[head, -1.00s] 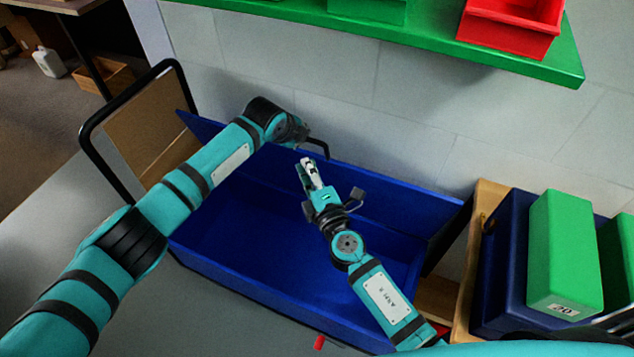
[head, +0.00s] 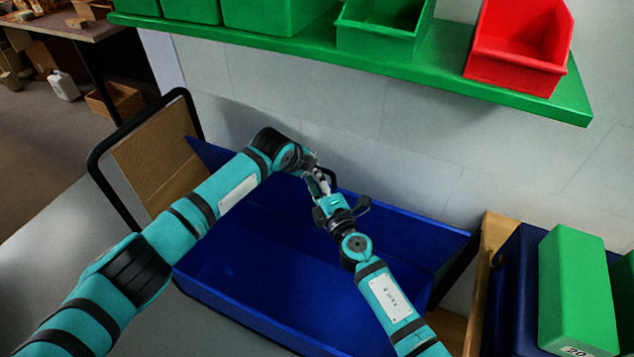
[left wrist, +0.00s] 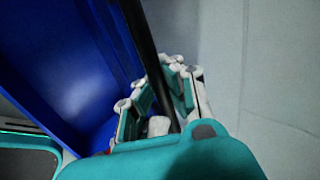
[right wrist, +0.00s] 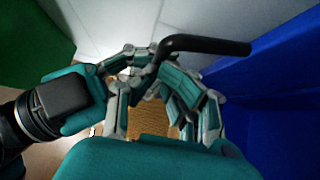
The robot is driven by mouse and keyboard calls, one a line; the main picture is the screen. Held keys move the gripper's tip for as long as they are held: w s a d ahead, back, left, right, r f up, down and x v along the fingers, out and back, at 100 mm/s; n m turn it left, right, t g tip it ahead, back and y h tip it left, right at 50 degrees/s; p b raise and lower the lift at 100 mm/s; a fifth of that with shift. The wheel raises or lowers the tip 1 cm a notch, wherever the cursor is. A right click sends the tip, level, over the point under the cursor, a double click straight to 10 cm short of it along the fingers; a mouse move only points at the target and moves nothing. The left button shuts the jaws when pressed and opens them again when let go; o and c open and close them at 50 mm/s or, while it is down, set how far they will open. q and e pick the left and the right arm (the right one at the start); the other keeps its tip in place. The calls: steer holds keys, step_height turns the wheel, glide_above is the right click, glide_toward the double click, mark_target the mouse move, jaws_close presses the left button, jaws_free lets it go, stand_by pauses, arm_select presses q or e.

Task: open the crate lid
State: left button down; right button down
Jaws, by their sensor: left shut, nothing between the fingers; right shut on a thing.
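The blue crate (head: 235,298) stands below the wall shelf, its inside visible in the head view. Its blue lid (head: 405,238) is raised and slants up along the wall side. A black handle (head: 331,178) is at the lid's upper edge. My right gripper (head: 319,182) is shut on the handle (right wrist: 210,44); its fingers (right wrist: 163,88) close around one end in the right wrist view.
A green shelf (head: 430,75) with green bins and a red bin (head: 520,50) hangs above. Green boxes (head: 577,290) stand at the right. A black-framed brown panel (head: 155,160) stands at the left. The two grippers are very close together.

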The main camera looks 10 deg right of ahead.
mark_target(325, 170)
arm_select(q)
steer(key=shift+a+f, duration=0.15)
steer(key=shift+a, duration=0.2)
arm_select(e)
steer(key=shift+w+d+r+h, duration=0.2)
steer(key=shift+w+d+r, duration=0.2)
steer(key=shift+d, duration=0.25)
steer(key=shift+w+d+r+h, duration=0.2)
steer(key=shift+w+d+r, duration=0.2)
steer(key=shift+d, duration=0.2)
arm_select(q)
steer(key=shift+a, duration=0.1)
steer(key=c, duration=1.6)
jaws_free()
steer(key=shift+s+a, duration=0.2)
steer(key=shift+a, duration=0.05)
steer(key=shift+c, duration=0.2)
steer(key=o, duration=0.3)
steer(key=shift+s, duration=0.15)
arm_select(e)
steer(key=shift+s+a+r+t, duration=0.25)
steer(key=shift+s+r+t, duration=0.05)
arm_select(q)
steer(key=shift+s+d, duration=0.1)
steer(key=shift+d, duration=0.1)
arm_select(e)
steer(key=shift+s, duration=0.1)
